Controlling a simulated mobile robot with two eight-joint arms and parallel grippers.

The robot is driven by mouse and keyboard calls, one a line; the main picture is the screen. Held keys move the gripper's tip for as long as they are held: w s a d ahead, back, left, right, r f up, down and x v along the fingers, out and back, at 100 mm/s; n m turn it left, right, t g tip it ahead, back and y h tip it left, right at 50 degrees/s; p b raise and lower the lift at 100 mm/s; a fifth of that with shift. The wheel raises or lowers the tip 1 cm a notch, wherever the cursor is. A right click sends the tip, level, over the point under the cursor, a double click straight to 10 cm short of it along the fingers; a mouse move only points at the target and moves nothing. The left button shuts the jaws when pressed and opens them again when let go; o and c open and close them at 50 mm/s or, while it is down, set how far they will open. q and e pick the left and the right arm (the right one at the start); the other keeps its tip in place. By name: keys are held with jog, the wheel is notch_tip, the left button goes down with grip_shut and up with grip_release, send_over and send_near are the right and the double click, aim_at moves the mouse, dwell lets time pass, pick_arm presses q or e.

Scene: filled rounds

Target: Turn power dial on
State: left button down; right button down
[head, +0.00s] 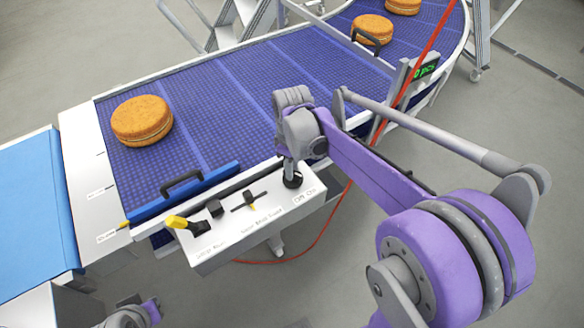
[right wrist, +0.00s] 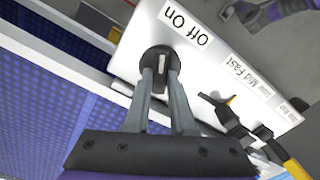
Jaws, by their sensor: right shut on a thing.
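The power dial is a round black knob (right wrist: 157,58) on the white control panel, beside the label "Off On" (right wrist: 186,24). In the head view the dial (head: 292,181) sits at the panel's right end, partly hidden under my right gripper (head: 291,166). In the right wrist view the two grey fingers of this gripper (right wrist: 160,76) are shut on the dial, one on each side. A pale mark shows on the dial between the fingertips; I cannot tell which label it points to. Part of my left arm shows at the bottom left of the head view; its jaws are not clear.
The panel (head: 245,232) also carries a yellow-tipped lever (head: 186,224) and a black speed slider (head: 249,199). Behind it is the blue conveyor (head: 225,95) with a filled round (head: 142,120) at left and others farther back. A red cable hangs behind my right arm.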

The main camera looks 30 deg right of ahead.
dwell(0.4)
jog(key=c, duration=0.8)
grip_release()
jog(key=shift+o, duration=0.2)
notch_tip(320, 180, up, 11)
jog(key=shift+p, duration=0.3)
jog(key=shift+s+f, duration=0.1)
jog(key=shift+f, duration=0.05)
jog(key=s+a+f+m+t, duration=0.2)
jog(key=s+a+f+m, duration=0.1)
jog(key=s+f, duration=0.2)
jog(key=s+a+f+m+t, duration=0.3)
jog(key=s+f, duration=0.3)
jog(key=s, duration=0.4)
jog(key=shift+a+f+m, duration=0.15)
jog(key=shift+a+m, duration=0.15)
jog(key=shift+a, duration=0.05)
